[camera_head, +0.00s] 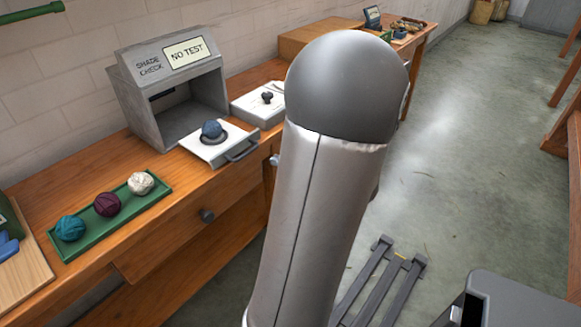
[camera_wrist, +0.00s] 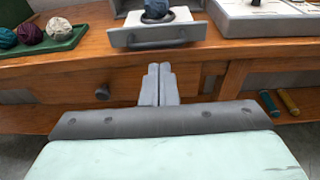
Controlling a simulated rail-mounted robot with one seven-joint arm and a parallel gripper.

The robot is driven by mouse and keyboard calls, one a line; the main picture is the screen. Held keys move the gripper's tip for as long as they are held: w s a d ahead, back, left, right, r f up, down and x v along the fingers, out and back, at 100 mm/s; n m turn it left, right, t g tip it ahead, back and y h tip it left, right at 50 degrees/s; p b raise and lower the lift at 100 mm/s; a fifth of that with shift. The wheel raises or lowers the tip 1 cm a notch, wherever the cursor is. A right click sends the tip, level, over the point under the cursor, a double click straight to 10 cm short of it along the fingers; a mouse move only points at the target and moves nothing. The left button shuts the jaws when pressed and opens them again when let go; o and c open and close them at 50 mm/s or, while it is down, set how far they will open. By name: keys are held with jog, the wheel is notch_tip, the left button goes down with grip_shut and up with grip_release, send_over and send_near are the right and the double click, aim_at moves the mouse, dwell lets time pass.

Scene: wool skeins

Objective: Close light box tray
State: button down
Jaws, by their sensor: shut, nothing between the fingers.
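The grey light box (camera_head: 170,88) stands on the wooden bench, with a screen reading "NO TEST" and the label "SHADE CHECK". Its white tray (camera_head: 218,148) is pulled out at the front, with a blue wool ball (camera_head: 212,129) on it in a dark ring. The tray has a grey bar handle (camera_head: 243,151), which also shows in the wrist view (camera_wrist: 157,39). My gripper (camera_wrist: 160,68) is shut and empty, in front of the bench edge and apart from the handle. In the head view my arm hides the gripper.
A green tray (camera_head: 154,200) with teal, maroon and cream wool balls lies left of the light box. A white device (camera_head: 262,108) with a dark knob stands to its right. The bench has a drawer with a round knob (camera_head: 207,215). Open floor (camera_head: 455,150) lies to the right.

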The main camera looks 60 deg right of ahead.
aim_at(250, 152)
jog(key=x, duration=0.7)
jog(key=shift+w+b, duration=0.35)
